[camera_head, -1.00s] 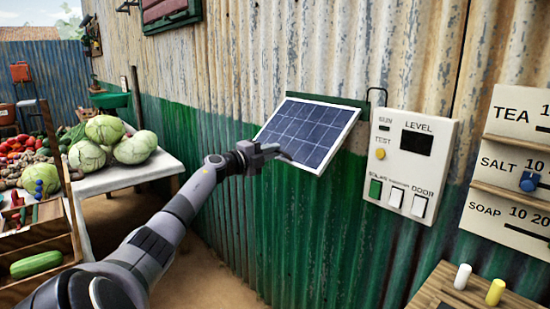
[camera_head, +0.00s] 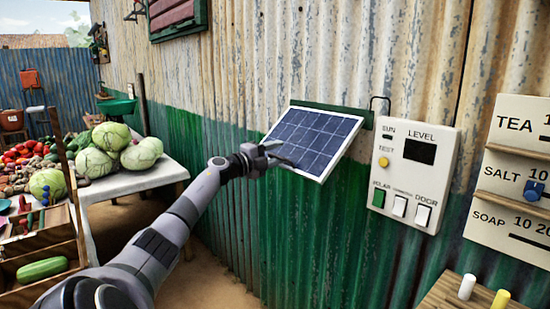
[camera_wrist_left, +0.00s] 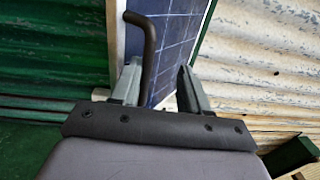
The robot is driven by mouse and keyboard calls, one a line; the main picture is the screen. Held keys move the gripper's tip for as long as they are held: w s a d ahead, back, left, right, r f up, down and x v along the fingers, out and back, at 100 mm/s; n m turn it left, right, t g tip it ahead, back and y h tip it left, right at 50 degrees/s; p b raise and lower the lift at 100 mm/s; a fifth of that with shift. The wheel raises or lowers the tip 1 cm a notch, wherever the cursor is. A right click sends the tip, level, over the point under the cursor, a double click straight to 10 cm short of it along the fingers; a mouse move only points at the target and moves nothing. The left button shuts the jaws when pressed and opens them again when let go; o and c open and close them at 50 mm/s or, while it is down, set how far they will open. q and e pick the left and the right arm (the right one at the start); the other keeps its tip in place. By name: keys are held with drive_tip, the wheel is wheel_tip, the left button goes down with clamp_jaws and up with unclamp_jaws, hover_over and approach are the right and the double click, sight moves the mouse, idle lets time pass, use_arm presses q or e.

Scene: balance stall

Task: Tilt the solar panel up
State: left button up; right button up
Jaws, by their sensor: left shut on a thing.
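The solar panel (camera_head: 315,140) is a blue gridded rectangle in a pale frame, mounted on the corrugated wall and slanting out from it. My left gripper (camera_head: 275,155) is at the panel's lower left edge. In the left wrist view, part of the panel (camera_wrist_left: 182,30) fills the space behind the fingers. A dark bent rod, which looks like a handle (camera_wrist_left: 151,45), runs down between the fingers of my left gripper (camera_wrist_left: 158,88), close to the left one. The gripper is shut on this handle; the exact contact is hard to see. My right gripper is not in view.
A white control box (camera_head: 413,178) with switches hangs right of the panel. A price board (camera_head: 512,150) is further right. A wooden table (camera_head: 445,296) with pegs stands at the lower right. A table of cabbages (camera_head: 150,178) is at the left.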

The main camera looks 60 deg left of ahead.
use_arm(q)
drive_tip(key=shift+r, duration=0.2)
drive_tip(key=s+b, duration=0.1)
drive_tip(key=s, duration=0.6)
drive_tip(key=shift+d+f, duration=0.4)
drive_tip(key=shift+d, duration=0.05)
idle(0.3)
idle(0.5)
